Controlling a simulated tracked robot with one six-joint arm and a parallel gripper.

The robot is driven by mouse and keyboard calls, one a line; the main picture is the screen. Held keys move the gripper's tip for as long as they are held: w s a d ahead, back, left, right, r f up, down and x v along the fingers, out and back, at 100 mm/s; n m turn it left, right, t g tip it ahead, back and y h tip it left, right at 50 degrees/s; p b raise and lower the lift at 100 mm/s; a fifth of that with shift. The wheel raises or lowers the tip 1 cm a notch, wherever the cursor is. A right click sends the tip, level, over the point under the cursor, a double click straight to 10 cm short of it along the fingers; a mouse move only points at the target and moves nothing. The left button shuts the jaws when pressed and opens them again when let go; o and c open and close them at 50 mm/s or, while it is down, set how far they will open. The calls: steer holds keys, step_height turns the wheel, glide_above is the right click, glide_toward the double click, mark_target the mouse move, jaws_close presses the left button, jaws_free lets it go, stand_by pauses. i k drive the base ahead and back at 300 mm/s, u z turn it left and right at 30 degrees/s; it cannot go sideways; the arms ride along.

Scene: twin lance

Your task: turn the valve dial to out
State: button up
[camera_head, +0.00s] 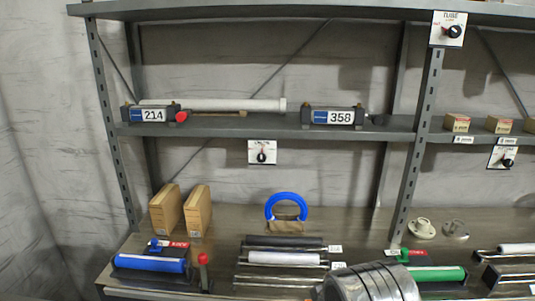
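Three white plates with black dial knobs are in view, and I cannot tell from their small labels which is the valve dial. One dial (453,32) is on the upper right shelf post; its label looks like "TUBE", and its knob points left. A second dial (262,156) hangs below the middle shelf at centre, with its pointer roughly upright. A third dial (507,162) is at the right below the shelf, and its pointer direction is too small to read. My gripper's fingers are not in view.
A blue ring (286,202) stands on the lower bench near two tan blocks (197,211). A ribbed silver cylinder (372,284) fills the bottom foreground.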

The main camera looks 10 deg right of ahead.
mark_target(262, 157)
steer(key=k, duration=1.35)
steer(key=u, duration=0.2)
steer(key=i, duration=1)
steer(key=u, duration=1)
steer(key=i, duration=0.7)
steer(key=u, duration=0.35)
